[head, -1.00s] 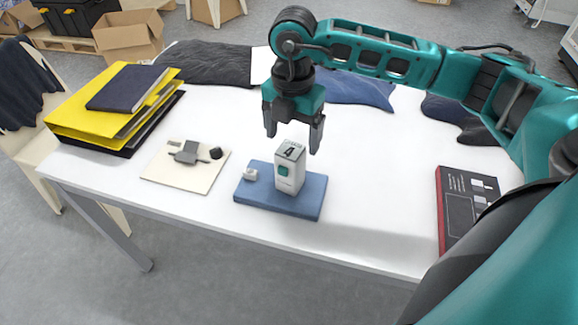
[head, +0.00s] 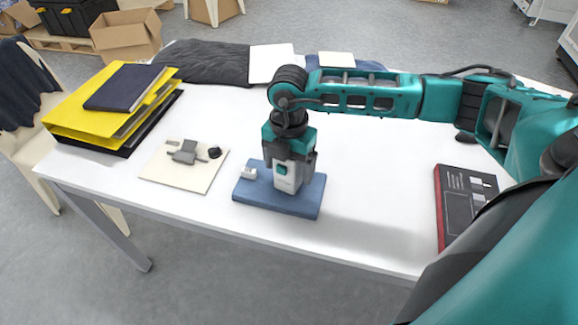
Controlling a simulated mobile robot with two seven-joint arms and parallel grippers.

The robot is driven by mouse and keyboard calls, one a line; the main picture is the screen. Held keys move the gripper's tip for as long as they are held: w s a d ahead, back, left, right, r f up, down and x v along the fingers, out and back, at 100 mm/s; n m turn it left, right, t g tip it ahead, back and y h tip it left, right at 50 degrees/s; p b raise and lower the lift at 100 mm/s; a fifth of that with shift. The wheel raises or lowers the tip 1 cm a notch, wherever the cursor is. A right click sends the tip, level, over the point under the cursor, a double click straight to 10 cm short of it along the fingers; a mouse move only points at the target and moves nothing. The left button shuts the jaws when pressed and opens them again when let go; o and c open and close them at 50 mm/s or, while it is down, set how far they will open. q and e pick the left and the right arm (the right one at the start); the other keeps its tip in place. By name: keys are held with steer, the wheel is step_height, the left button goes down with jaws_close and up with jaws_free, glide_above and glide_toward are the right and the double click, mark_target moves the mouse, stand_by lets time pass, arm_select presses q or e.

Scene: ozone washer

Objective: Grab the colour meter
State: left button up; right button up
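The colour meter (head: 287,178) appears to be the small white upright box with a green square on its front. It stands on a blue mat (head: 262,200) near the table's front edge. My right gripper (head: 290,170) is straight above it, pointing down, with one finger on each side of the meter's upper part. The gripper hides the meter's top. I cannot tell whether the fingers touch it or leave a small gap. My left gripper is out of view.
A small white piece (head: 248,173) lies on the mat, left of the meter. A cream board (head: 165,172) with small dark parts is further left, near yellow folders (head: 75,125). A dark red-edged box (head: 468,200) lies on the right. The table between is clear.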

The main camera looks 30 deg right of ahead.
steer(key=c, duration=1.4)
steer(key=shift+r, duration=0.2)
